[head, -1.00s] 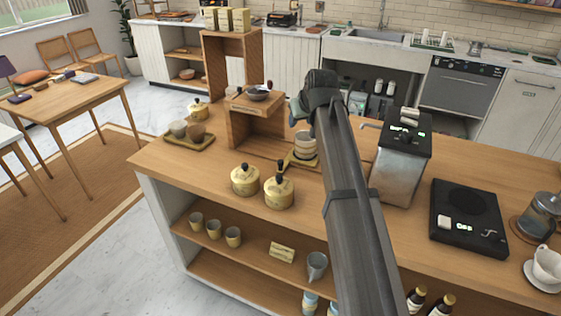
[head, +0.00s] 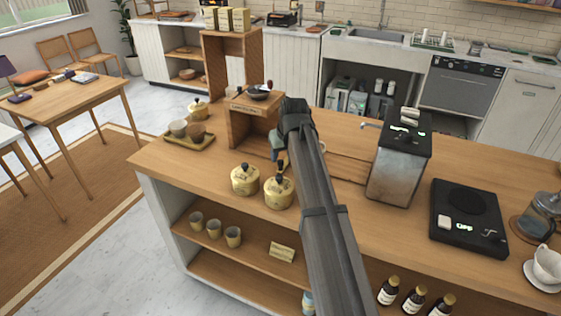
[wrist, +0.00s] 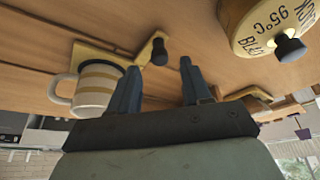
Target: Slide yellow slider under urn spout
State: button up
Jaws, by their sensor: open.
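The yellow slider (wrist: 94,54) lies on the wooden counter in the wrist view. A white mug with tan bands (wrist: 97,92) stands on it, and a black knob (wrist: 159,51) rises from its handle end. My gripper (wrist: 161,67) is open, with the knob just ahead of the gap between its fingertips; contact is not visible. In the head view my gripper (head: 277,153) is beside the small wooden stand, and my arm hides most of the slider and mug. The metal urn (head: 397,165) stands to the right, its spout (head: 371,125) pointing left.
Two yellow canisters (head: 245,180) (head: 279,192) stand close in front of my gripper; one lettered canister (wrist: 268,25) shows in the wrist view. The wooden stand (head: 240,128) is to the left. Counter between my arm and the urn looks clear, with grooves (head: 347,168) running across it.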

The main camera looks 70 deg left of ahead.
aim_at(281, 160)
jog(key=shift+x, duration=2.4)
grip_shut()
